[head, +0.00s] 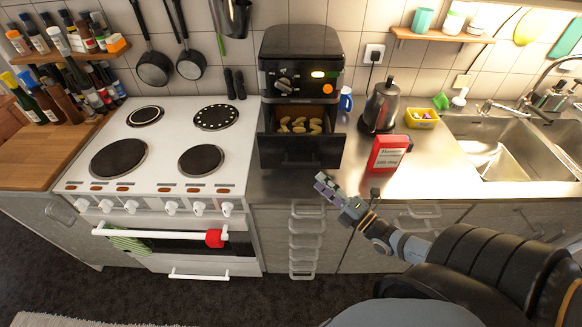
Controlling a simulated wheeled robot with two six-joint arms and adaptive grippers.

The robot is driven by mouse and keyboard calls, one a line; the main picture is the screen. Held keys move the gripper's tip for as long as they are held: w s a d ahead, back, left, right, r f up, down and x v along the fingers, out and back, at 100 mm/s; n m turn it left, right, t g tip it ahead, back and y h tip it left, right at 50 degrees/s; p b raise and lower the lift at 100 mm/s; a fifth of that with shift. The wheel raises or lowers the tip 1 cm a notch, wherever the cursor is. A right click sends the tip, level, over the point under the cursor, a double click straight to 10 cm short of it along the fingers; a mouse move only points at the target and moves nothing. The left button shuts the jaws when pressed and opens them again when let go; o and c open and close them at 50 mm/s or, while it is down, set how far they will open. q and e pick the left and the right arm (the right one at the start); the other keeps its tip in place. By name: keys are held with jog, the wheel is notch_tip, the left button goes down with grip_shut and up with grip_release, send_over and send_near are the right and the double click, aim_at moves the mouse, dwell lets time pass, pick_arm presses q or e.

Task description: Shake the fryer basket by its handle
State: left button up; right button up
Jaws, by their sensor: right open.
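The fryer basket (298,151) is the dark drawer of the black air fryer (301,62). It is pulled out at the front, with several yellow-brown potato pieces (299,125) lying inside. Its handle does not stand out against the dark front. My right gripper (322,182) is open and empty. It appears just below and to the right of the basket's front, near the counter's front edge, and seems apart from it. My left gripper is out of view.
A red box (389,155) stands on the counter right of the basket, with a kettle (381,105) behind it. A yellow tub (421,118) and a sink (492,150) are farther right. The white cooker (155,150) is at the left.

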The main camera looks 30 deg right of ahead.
aim_at(300, 163)
jog(key=x, duration=0.1)
jog(key=b+x, duration=0.1)
jog(key=x, duration=0.1)
jog(key=shift+w+f, duration=0.2)
jog(key=shift+w, duration=0.15)
jog(key=b+x, duration=0.3)
jog(key=x, duration=0.2)
jog(key=shift+w+a+r, duration=0.15)
jog(key=shift+a+r, duration=0.05)
jog(key=shift+w, duration=0.2)
jog(key=shift+r, duration=0.2)
jog(key=shift+a, duration=0.1)
jog(key=shift+c, duration=0.9)
grip_shut()
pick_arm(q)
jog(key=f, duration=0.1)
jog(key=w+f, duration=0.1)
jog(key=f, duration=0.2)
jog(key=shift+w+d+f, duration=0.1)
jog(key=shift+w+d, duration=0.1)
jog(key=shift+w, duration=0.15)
pick_arm(e)
jog(key=shift+w+f, duration=0.1)
